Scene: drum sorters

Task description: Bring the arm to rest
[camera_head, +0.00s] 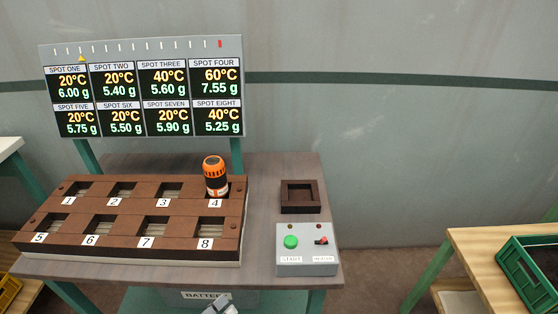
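Neither of my grippers can be made out in the head view. A small grey part (219,307) shows at the bottom edge, too cut off to tell what it is. An orange and black drum (215,176) stands in spot 4 of the brown eight-spot rack (130,232), roughly upright. The other numbered spots look empty. The display (145,88) behind the rack shows a temperature and weight for each spot, with spot four at 60°C and 7.55 g.
A dark square holder (299,196), apparently empty, sits right of the rack. In front of it is a grey control box (306,250) with a green button and a red-black switch. A green crate (530,272) is on a wooden table (476,248) at right. A gap separates the tables.

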